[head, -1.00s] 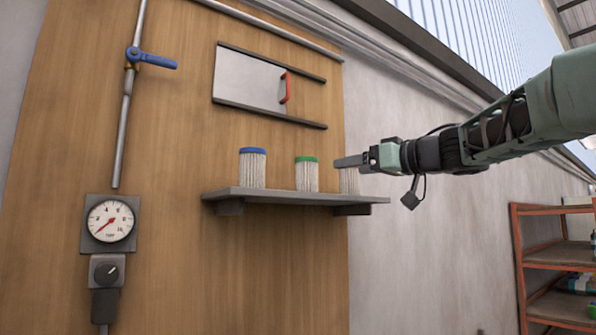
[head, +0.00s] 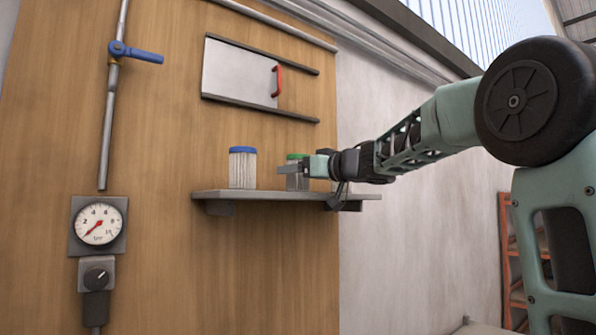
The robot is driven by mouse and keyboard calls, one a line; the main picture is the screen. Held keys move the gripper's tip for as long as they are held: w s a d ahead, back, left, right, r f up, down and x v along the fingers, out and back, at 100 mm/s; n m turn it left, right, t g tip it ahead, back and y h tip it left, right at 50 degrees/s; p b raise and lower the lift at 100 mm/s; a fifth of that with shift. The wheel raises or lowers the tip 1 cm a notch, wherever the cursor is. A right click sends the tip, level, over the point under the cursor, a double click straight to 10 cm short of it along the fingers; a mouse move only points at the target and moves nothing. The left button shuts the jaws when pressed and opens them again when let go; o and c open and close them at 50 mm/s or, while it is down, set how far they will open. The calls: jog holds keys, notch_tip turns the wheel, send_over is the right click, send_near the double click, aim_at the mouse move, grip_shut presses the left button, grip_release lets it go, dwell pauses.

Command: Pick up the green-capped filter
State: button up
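The green-capped filter (head: 296,181) stands upright on the wall shelf (head: 270,195). It is a white pleated cylinder with a green top, partly hidden by my gripper. My gripper (head: 287,170) reaches in from the right at the filter's upper part, just under the cap. One finger shows across the front of the filter. I cannot tell whether the fingers touch it or how far apart they are. A blue-capped filter (head: 242,168) stands upright to the left on the same shelf.
A sliding panel with a red handle (head: 277,80) is above the shelf. A pipe with a blue valve lever (head: 136,53) and a gauge (head: 98,221) are on the left. An orange rack (head: 507,260) stands at the right. A gap separates the blue-capped and green-capped filters.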

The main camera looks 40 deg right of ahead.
jog(key=shift+x, duration=1.3)
jog(key=c, duration=1.1)
jog(key=shift+r, duration=0.15)
jog(key=shift+s+r, duration=0.1)
jog(key=shift+r, duration=0.05)
jog(key=r, duration=0.2)
jog(key=r+p, duration=0.1)
jog(key=r, duration=0.3)
jog(key=shift+s+r, duration=0.35)
jog(key=a+b+v, duration=0.2)
jog(key=b+v, duration=0.2)
jog(key=v, duration=0.5)
jog(key=s+a+b+v, duration=0.1)
jog(key=a+b+v, duration=0.1)
jog(key=b+v, duration=0.3)
jog(key=v, duration=0.4)
jog(key=shift+s+d, duration=0.3)
jog(key=shift+d, duration=0.1)
